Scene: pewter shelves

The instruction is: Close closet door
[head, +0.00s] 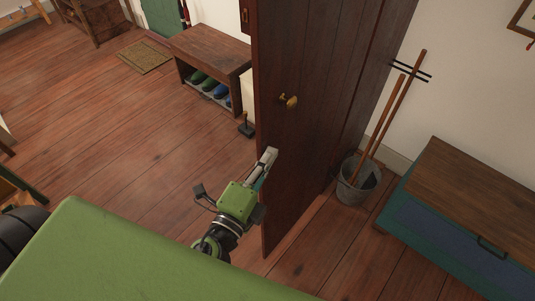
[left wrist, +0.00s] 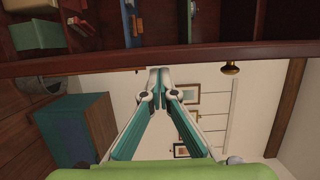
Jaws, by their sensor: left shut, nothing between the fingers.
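The closet door (head: 300,135) is a tall dark brown panel that stands open in the middle of the head view. A brass knob (head: 289,101) sits on its face, and a brass knob also shows in the left wrist view (left wrist: 230,68). My left gripper (head: 269,154) is shut and empty, its tips in front of the door's lower left part, below the knob. In the left wrist view its fingers (left wrist: 158,76) meet near a dark board edge (left wrist: 100,63). I cannot tell whether they touch it. My right gripper is not in view.
Dark shelves holding boxes (left wrist: 36,32) show in the left wrist view. Right of the door are a metal bucket (head: 352,185) with wooden-handled tools and a blue chest (head: 460,215). A shoe bench (head: 213,52) stands behind on the left. The wooden floor at left is mostly clear.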

